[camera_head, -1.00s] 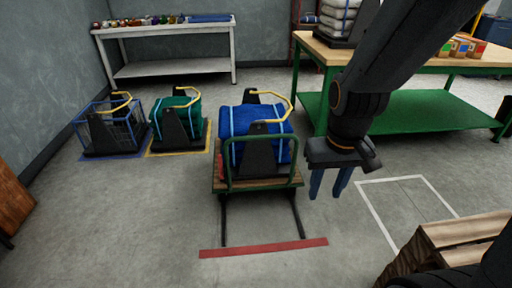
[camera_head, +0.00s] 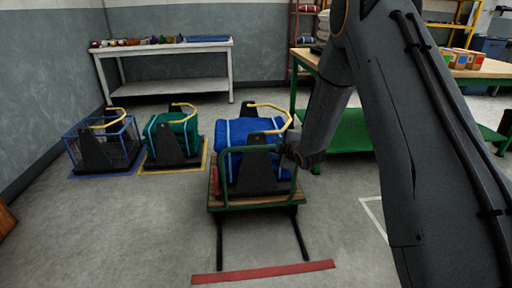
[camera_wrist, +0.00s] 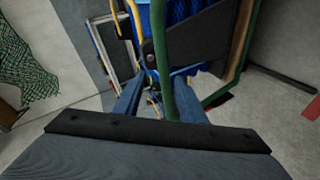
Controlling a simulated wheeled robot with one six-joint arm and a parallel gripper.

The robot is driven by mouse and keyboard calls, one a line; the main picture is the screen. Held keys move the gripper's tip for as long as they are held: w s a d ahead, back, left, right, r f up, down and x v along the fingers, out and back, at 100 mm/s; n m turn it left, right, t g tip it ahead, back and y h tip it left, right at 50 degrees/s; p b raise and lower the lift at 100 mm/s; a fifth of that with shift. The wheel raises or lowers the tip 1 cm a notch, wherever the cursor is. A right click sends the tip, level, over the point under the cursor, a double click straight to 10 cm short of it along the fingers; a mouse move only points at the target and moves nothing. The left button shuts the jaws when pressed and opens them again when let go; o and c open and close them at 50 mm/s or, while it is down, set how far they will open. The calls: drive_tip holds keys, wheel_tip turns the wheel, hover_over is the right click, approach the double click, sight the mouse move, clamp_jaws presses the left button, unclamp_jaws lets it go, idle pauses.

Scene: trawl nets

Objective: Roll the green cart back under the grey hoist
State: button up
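The green cart (camera_head: 272,200) stands on two dark floor rails. It has a wooden deck, an upright green tube handle (camera_head: 222,158) at its near end, and a blue strapped bundle (camera_head: 236,135) in a dark cradle with a yellow bar. My gripper (camera_wrist: 158,78) is at the right side of the handle. In the wrist view its two blue fingers are apart, with the green handle tube (camera_wrist: 160,50) passing between them; I cannot tell whether they touch it. In the head view the fingers are hidden. I cannot make out a grey hoist in either view.
A red floor strip (camera_head: 262,273) crosses near the rails' front ends. Left of the cart stand a green bundle (camera_head: 190,138) and a blue wire cage (camera_head: 125,140) on marked floor squares. A workbench (camera_head: 466,62) stands right, partly behind my arm.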

sight(262, 149)
drive_tip(key=w+a+f+n+t+y, duration=0.1)
drive_tip(key=w+a+f+n, duration=0.1)
drive_tip(key=w+a+f+n+t+y, duration=0.1)
drive_tip(key=w+a+n+y, duration=0.1)
drive_tip(key=n, duration=0.1)
drive_tip(key=shift+f, duration=0.4)
drive_tip(key=b+x, duration=0.1)
drive_tip(key=x, duration=0.6)
drive_tip(key=shift+w, duration=0.15)
clamp_jaws()
